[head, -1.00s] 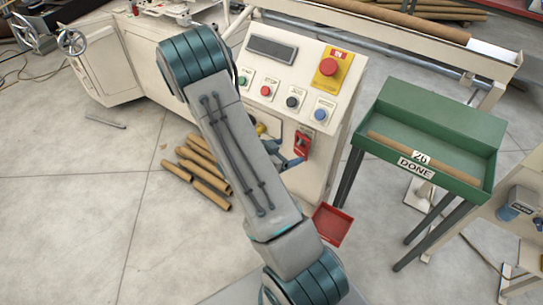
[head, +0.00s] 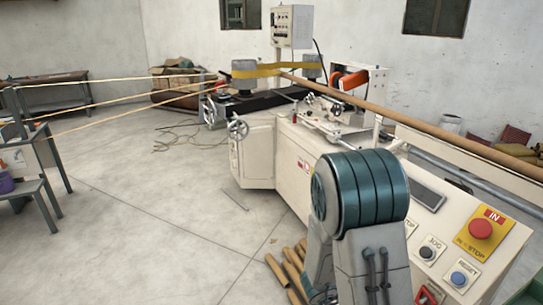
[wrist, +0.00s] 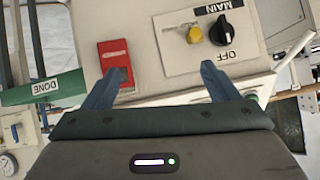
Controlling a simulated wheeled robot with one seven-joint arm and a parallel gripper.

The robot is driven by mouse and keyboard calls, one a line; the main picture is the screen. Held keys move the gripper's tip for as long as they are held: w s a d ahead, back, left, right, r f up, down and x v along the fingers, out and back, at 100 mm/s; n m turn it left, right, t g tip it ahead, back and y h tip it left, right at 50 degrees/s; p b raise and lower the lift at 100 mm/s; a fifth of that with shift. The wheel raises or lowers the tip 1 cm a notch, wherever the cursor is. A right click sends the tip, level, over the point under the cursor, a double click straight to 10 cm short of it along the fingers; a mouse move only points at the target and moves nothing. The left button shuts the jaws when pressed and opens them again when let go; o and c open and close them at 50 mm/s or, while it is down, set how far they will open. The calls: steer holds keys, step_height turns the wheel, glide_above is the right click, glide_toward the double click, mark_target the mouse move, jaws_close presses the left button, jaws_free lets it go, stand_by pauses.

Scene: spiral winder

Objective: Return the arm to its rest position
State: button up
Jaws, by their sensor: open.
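My gripper (wrist: 157,86) shows in the wrist view with its two blue fingers spread apart and nothing between them. It points at the pale machine panel, which appears upside down there. A red box (wrist: 114,58) is on the panel by the left fingertip. A white plate marked MAIN and OFF, with a black knob (wrist: 231,29) and a yellow part (wrist: 195,35), is by the right fingertip. I cannot tell any touch. In the head view my arm (head: 362,215) rises in front of the control panel, and my gripper is out of that picture.
The winder (head: 262,150) stands ahead, with a long brown tube (head: 430,126) along it. Its panel has a red stop button (head: 480,229). Brown tubes (head: 288,268) lie on the floor beside my arm. A green DONE tray (wrist: 45,88) is at left in the wrist view. Floor at left is open.

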steer(key=a+r+n+t+y, duration=0.3)
steer(key=a+r+n+y, duration=0.5)
steer(key=a+r+y, duration=0.5)
steer(key=s+r+n+g+h, duration=0.1)
steer(key=s+r+n+g, duration=0.1)
steer(key=s, duration=0.7)
steer(key=s+d+r+n+g+h, duration=0.1)
steer(key=s+n, duration=0.3)
steer(key=s, duration=0.5)
steer(key=shift+d+r+n+g+h, duration=0.15)
steer(key=shift+r+n+g+h, duration=0.35)
steer(key=shift+r+g, duration=0.4)
